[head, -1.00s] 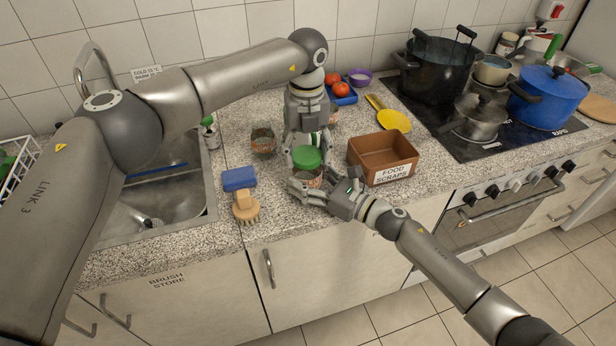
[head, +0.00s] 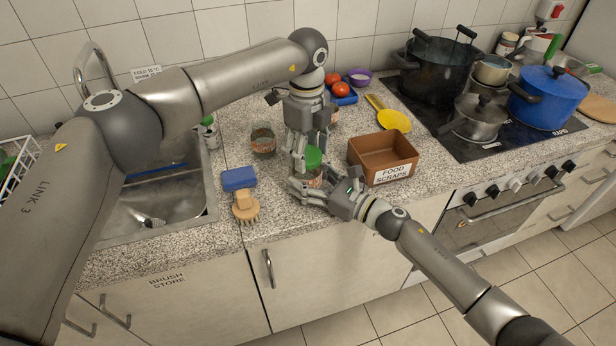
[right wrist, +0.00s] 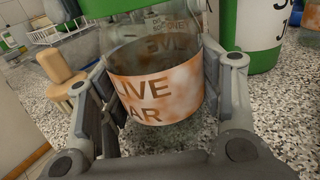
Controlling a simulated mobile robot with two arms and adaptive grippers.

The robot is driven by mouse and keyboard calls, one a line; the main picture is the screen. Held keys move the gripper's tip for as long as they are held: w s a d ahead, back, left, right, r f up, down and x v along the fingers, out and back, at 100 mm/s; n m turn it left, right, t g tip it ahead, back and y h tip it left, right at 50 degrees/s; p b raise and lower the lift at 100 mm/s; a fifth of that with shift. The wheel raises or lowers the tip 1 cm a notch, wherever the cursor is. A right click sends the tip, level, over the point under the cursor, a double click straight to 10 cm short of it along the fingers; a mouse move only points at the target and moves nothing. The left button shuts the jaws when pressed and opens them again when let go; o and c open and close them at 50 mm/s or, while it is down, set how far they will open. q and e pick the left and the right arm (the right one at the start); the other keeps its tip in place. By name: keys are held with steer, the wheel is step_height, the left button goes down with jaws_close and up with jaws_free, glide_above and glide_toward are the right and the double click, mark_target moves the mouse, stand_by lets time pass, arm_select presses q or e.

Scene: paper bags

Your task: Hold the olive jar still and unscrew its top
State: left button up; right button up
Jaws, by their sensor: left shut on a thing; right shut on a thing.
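The olive jar (head: 315,180) stands on the speckled counter near its front edge. It is clear, with an orange label, and the label shows large in the right wrist view (right wrist: 158,92). Its green top (head: 314,158) is on the jar. My right gripper (head: 311,188) is shut around the jar's body from the front right, with a finger on each side in the right wrist view. My left gripper (head: 307,157) points down from above and is shut on the green top. Its fingers hide part of the top.
A brown food scraps box (head: 383,155) stands just right of the jar. A blue sponge (head: 239,179) and a wooden brush (head: 245,205) lie to the left. A glass jar (head: 263,140) stands behind left. A green-and-white container (right wrist: 255,35) is close by in the right wrist view.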

arm_select(q)
steer(key=shift+r, duration=0.1)
steer(key=shift+r, duration=1.1)
steer(key=shift+r, duration=2.5)
arm_select(e)
steer(key=o, duration=1.4)
steer(key=v, duration=1.2)
